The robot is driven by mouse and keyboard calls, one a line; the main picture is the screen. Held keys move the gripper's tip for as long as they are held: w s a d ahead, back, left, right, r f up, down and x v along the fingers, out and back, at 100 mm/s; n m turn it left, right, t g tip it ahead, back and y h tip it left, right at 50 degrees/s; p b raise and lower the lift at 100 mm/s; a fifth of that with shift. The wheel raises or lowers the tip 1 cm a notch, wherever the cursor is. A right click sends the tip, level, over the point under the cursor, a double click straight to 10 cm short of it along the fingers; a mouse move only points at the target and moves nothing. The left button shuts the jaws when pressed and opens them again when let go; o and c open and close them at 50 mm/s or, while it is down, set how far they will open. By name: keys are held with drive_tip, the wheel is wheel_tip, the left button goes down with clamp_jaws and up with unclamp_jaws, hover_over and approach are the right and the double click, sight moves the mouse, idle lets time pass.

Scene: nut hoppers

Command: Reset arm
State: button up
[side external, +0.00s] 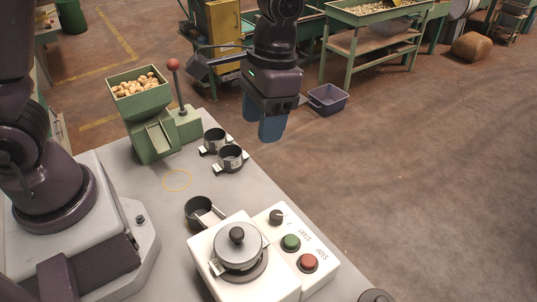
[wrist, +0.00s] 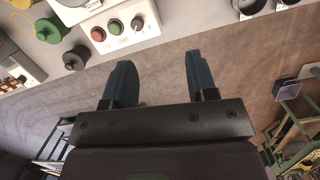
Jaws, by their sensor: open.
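My gripper (side external: 269,122) has blue fingers and hangs in the air past the table's far edge in the side external view, over the brown floor. In the wrist view my gripper (wrist: 160,80) shows its two fingers wide apart with nothing between them. The grey table (side external: 148,203) lies to the left of and below the gripper in the side external view. My gripper touches nothing there.
A green hopper (side external: 142,103) of nuts with a red-knobbed lever (side external: 175,68) stands at the table's back. Two dark cups (side external: 230,157) stand near the edge. A white machine (side external: 228,270) with green (side external: 291,242) and red (side external: 307,263) buttons sits in front. A purple bin (side external: 328,98) is on the floor.

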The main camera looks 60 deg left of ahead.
drive_tip(key=s+a+r+n+t, duration=0.1)
drive_tip(key=s+a+r+t, duration=0.6)
drive_tip(key=s+a+r, duration=0.3)
drive_tip(key=s+r, duration=0.1)
drive_tip(key=s, duration=0.1)
drive_tip(key=shift+s+a+r+n+t, duration=0.3)
drive_tip(key=shift+s+n, duration=0.05)
drive_tip(key=shift+n, duration=0.05)
idle(1.1)
